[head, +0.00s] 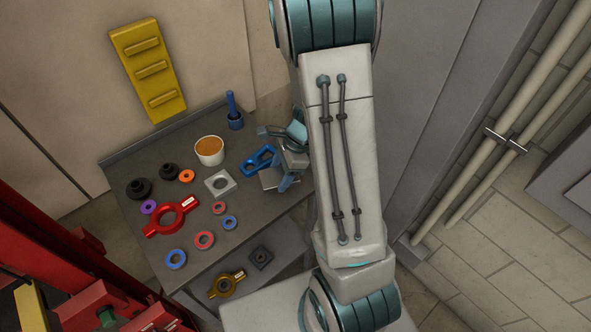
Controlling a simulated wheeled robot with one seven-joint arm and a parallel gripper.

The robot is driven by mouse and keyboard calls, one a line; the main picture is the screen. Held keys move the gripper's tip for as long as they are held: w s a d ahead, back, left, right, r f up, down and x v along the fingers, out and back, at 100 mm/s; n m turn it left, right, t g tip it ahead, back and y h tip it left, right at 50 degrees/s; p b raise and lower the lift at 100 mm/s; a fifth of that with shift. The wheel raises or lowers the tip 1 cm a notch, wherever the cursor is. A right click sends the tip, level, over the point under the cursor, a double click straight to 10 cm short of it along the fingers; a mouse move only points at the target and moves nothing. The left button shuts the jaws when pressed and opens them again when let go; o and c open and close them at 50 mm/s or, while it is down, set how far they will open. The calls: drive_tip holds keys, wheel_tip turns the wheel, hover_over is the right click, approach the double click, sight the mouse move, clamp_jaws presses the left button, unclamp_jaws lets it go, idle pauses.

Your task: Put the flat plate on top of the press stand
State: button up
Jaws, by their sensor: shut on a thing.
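My gripper (284,181) is over the right end of the grey bench, partly hidden by its own wrist and my arm. It is shut on a plain light-grey flat piece, which looks like the flat plate (268,179); only its left part shows. A blue part with openings (259,158) lies just left of the gripper. The red frame (60,262) at the lower left looks like the press stand. It is cut off by the picture edge, and a green piece (107,316) shows among its red parts.
The bench (150,160) holds a grey square plate with a hole (220,183), a red ring with handles (172,216), an orange-filled cup (209,150), a blue upright tool (234,113) and several rings. A lower shelf (292,262) holds a yellow handled ring (226,284).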

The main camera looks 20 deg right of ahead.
sight(279, 182)
drive_tip(key=shift+w+a+f, duration=0.25)
drive_tip(key=shift+w+a, duration=0.05)
drive_tip(key=shift+f, duration=1.95)
drive_tip(key=o, duration=1.8)
drive_tip(key=shift+f, duration=0.15)
drive_tip(key=shift+c, duration=0.2)
